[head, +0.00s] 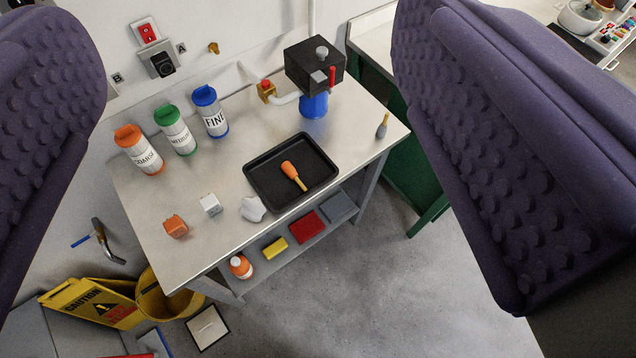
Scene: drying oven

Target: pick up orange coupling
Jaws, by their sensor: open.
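A small blocky orange piece (175,226), which looks like the orange coupling, stands on the metal table (190,258) near its front left corner. A similar white piece (210,205) stands just right of it, apart from it. My gripper (250,130) is open, with its purple studded fingers wide apart at the left and right of the picture. Nothing is between the fingers up close; the table shows beyond them. The orange piece is in full view, left of the middle of the gap.
A black tray (262,198) holds an orange-headed tool (292,174). A crumpled white cloth (252,209) lies left of it. Orange (140,150), green (176,130) and blue (210,112) topped canisters stand behind. A yellow bucket (160,298) and caution sign (92,303) are on the floor.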

